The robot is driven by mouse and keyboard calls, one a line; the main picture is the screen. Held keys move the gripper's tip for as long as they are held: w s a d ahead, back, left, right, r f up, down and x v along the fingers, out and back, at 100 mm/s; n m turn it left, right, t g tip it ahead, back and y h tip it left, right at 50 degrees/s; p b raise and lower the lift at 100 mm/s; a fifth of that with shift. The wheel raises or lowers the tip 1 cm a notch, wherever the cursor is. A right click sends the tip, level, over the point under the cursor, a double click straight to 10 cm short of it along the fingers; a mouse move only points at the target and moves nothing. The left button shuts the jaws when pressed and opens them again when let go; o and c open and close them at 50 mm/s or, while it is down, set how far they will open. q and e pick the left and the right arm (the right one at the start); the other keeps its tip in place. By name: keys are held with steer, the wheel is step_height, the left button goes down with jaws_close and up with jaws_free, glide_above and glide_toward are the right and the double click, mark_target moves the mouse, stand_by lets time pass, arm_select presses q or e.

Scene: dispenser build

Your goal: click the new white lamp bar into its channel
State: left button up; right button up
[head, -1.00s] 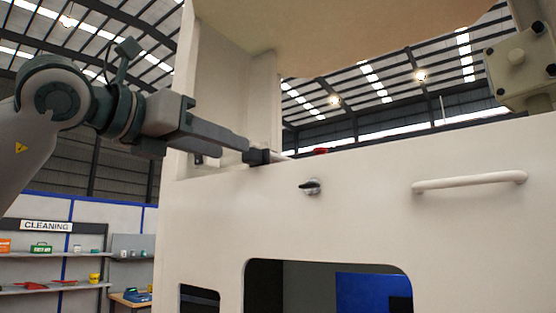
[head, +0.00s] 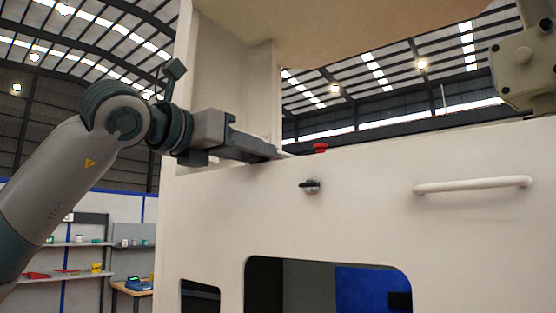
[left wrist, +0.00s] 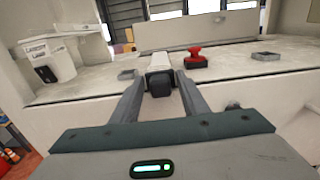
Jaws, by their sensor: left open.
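My left gripper (head: 280,153) reaches in from the left over the top edge of the cream cabinet front. In the left wrist view its fingers (left wrist: 160,78) are open, one on each side of a dark block (left wrist: 160,84). A short white bar (left wrist: 160,61), which looks like the lamp bar, extends away behind this block. I cannot tell whether the fingers touch the block or whether the bar sits in a channel. Small grey brackets stand left (left wrist: 127,74) and right (left wrist: 265,56) of the bar on the ledge. My right gripper is not in view.
A red mushroom button (left wrist: 195,57) stands close right of the bar; it also shows in the head view (head: 320,148). A labelled white container (left wrist: 50,60) is at the left. The cabinet front carries a black knob (head: 311,186) and a white handle (head: 472,185).

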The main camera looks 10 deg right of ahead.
arm_select(q)
steer(key=shift+c, duration=0.3)
steer(key=c, duration=0.9)
steer(key=shift+r, duration=0.1)
steer(key=shift+r, duration=0.1)
steer(key=shift+r+p, duration=0.6)
steer(key=shift+r, duration=0.75)
steer(key=shift+s+a+f, duration=0.1)
steer(key=shift+s, duration=0.05)
